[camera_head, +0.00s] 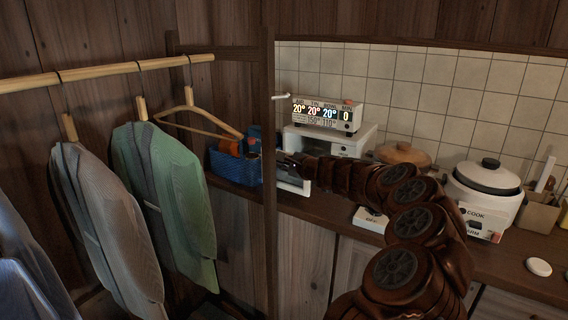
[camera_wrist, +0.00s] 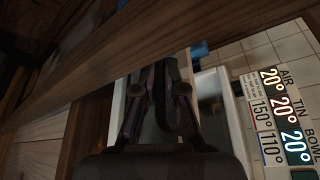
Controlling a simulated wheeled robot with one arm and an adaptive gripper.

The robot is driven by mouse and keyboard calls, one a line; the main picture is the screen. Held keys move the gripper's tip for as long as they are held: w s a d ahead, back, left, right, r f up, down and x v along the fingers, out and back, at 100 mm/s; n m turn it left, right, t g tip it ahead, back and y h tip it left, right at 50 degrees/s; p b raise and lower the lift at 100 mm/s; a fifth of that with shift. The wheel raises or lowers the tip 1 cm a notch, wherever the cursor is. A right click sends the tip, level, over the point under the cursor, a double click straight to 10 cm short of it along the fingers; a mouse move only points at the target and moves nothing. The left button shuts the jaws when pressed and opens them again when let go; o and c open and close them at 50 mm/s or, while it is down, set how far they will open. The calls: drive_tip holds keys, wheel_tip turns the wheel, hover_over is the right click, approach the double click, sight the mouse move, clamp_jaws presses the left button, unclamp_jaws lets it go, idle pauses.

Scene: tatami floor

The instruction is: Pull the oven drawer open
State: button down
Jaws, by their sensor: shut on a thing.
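The white oven (camera_head: 358,141) stands on the counter below a display unit with lit temperature readings. Its drawer (camera_head: 293,185) shows as a pale panel at the oven's lower left and appears to stand out from the body. My gripper (camera_head: 284,160) reaches leftward across the oven front and is shut at the drawer; my arm hides part of the oven. In the wrist view, my gripper (camera_wrist: 170,85) has its dark fingers close together against the white drawer (camera_wrist: 125,100). The exact contact on the drawer's handle is dark and partly hidden.
A wooden post (camera_head: 269,140) stands just left of my gripper and crosses the wrist view as a beam (camera_wrist: 150,45). A blue basket (camera_head: 235,168) is behind it. Jackets (camera_head: 165,180) hang at left. A rice cooker (camera_head: 487,190) stands at right.

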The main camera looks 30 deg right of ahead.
drive_tip(key=shift+f, duration=0.15)
drive_tip(key=c, duration=1.5)
unclamp_jaws()
drive_tip(key=shift+s, duration=0.1)
drive_tip(key=shift+v, duration=5.9)
